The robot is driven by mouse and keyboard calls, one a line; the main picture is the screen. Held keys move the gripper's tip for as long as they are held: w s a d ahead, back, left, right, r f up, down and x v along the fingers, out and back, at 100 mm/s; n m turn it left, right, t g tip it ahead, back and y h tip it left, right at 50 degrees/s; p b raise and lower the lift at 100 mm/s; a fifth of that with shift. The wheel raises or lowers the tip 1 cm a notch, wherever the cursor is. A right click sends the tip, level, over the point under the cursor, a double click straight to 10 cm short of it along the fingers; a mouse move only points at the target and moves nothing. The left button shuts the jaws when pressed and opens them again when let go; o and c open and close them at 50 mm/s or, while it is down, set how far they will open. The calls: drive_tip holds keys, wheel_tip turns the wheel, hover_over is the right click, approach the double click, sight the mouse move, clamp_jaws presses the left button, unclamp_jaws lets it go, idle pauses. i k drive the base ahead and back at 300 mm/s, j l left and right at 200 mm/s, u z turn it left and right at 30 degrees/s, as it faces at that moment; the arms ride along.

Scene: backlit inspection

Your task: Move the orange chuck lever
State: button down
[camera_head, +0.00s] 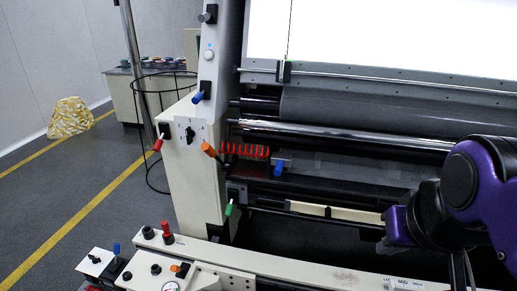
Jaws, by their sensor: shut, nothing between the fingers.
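An orange-handled lever (208,149) sticks out at the inner edge of the machine's pale side column (190,185), just left of a red coiled hose. A smaller orange knob (181,271) sits on the low front panel. No label shows which of the two is the chuck lever. My purple arm (490,190) comes in from the right, well to the right of the orange-handled lever and not touching it. I cannot make out my gripper's fingers.
Close to the orange-handled lever are a red lever (158,144), blue levers (198,97) (279,168), a green lever (229,208) and the red coiled hose (245,151). Rollers (390,125) lie to the right. Open floor (60,190) lies left of the machine.

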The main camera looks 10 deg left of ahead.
sight(176, 268)
drive_tip(key=k+l, duration=0.1)
drive_tip(key=l, duration=0.7)
drive_tip(key=l+u, duration=0.3)
drive_tip(key=k+l+u, duration=0.1)
drive_tip(key=u, duration=0.2)
drive_tip(key=l+u, duration=0.1)
drive_tip(key=u, duration=1.15)
drive_tip(key=i+j+u, duration=0.1)
drive_tip(key=i, duration=0.3)
drive_tip(key=i+j, duration=0.2)
drive_tip(key=i, duration=0.15)
drive_tip(key=j+u, duration=0.05)
